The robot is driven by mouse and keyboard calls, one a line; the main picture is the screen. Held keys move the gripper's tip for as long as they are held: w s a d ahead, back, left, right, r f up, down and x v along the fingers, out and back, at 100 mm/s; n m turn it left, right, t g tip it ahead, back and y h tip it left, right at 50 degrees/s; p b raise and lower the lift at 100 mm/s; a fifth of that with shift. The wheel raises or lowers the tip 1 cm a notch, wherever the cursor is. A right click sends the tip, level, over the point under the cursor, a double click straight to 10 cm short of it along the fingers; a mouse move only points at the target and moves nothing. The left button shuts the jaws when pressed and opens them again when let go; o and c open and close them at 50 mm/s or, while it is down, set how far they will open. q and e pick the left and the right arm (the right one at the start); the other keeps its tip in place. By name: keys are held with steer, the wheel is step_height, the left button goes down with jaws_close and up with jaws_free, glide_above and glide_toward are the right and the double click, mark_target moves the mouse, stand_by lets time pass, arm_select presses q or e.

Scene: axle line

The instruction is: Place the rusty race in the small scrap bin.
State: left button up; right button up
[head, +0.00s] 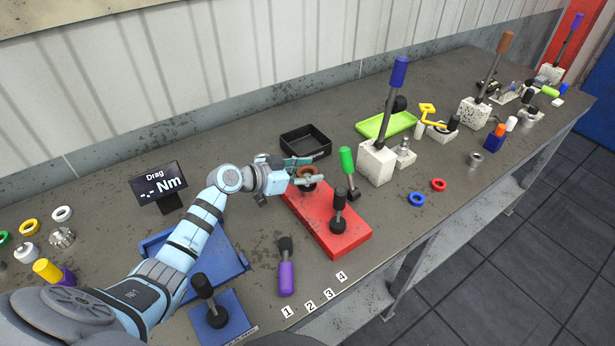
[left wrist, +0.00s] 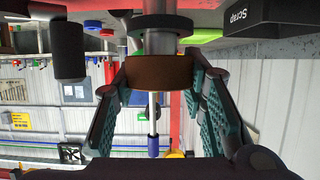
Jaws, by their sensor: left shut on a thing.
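The rusty race (head: 307,171) is a brown ring at the left end of the red fixture base (head: 345,240). My left gripper (head: 306,180) is shut on it, with one finger on each side. In the left wrist view, which is upside down, the race (left wrist: 158,72) sits between the two fingers, at the end of a grey post (left wrist: 160,42). I cannot tell whether it is still seated on the post or just clear of it. The small scrap bin (head: 306,153) is a black open tray just behind the gripper; its "Scrap" label shows in the left wrist view (left wrist: 255,22).
A black-knobbed tool (head: 338,212) stands on the red base. A green-handled tool (head: 348,165) and a white block with a blue-handled lever (head: 377,160) stand to the right. A green tray (head: 385,125) lies behind. A purple-handled tool (head: 286,275) lies in front.

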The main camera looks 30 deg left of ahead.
arm_select(q)
steer(key=shift+f, duration=0.6)
steer(key=shift+f, duration=0.2)
steer(key=o, duration=1.3)
